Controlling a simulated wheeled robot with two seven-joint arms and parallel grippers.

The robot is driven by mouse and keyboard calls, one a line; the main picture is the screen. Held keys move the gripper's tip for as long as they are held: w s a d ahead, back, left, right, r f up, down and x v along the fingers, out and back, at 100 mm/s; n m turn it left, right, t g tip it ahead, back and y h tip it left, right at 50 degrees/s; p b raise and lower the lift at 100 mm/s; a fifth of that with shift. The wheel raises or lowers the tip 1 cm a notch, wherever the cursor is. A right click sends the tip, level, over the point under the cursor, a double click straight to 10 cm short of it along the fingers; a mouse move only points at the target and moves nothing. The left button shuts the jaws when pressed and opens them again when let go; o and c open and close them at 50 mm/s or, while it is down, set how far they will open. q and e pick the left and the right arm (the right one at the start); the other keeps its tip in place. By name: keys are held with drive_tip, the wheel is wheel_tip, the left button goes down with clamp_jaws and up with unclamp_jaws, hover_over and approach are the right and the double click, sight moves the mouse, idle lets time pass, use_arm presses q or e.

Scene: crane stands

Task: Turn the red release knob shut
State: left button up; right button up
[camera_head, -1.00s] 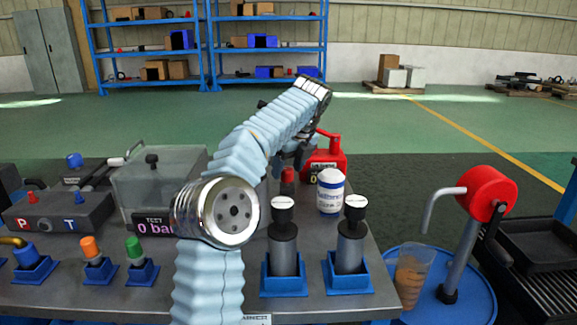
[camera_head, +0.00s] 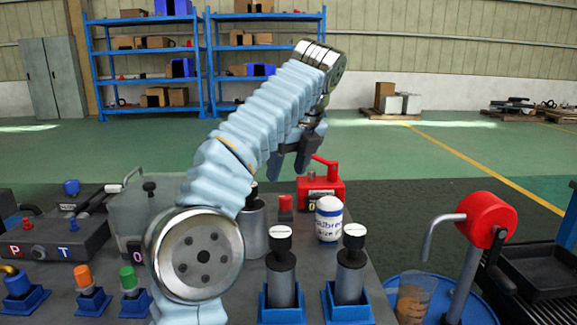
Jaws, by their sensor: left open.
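A small red knob (camera_head: 285,203) stands on the grey bench, left of a white and blue jar (camera_head: 328,218). Behind it is a red box with a red lever (camera_head: 322,187). I cannot tell for certain which red part is the release knob. My left arm reaches across the bench from the lower middle. My left gripper (camera_head: 288,166) hangs with dark fingers pointing down, open and empty, above and behind the small knob and left of the red lever. It appears apart from both. My right gripper is not in view.
Two black-topped plungers in blue holders (camera_head: 285,290) stand at the front. Orange (camera_head: 83,276) and green (camera_head: 128,278) plugs and a P/T block (camera_head: 50,243) are at left.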

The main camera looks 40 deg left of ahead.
use_arm(q)
drive_tip(key=shift+s+d+r, duration=0.5)
drive_tip(key=shift+s+d, duration=0.2)
drive_tip(key=shift+s, duration=0.1)
drive_tip(key=n+t+h, duration=0.3)
drive_tip(key=n, duration=2.3)
approach(286, 197)
drive_tip(key=b+x, duration=0.1)
drive_tip(key=x, duration=0.7)
drive_tip(key=shift+w+a+f+b, duration=0.1)
drive_tip(key=shift+a+f+b, duration=0.05)
drive_tip(key=shift+f+b, duration=0.2)
drive_tip(key=c, duration=1)
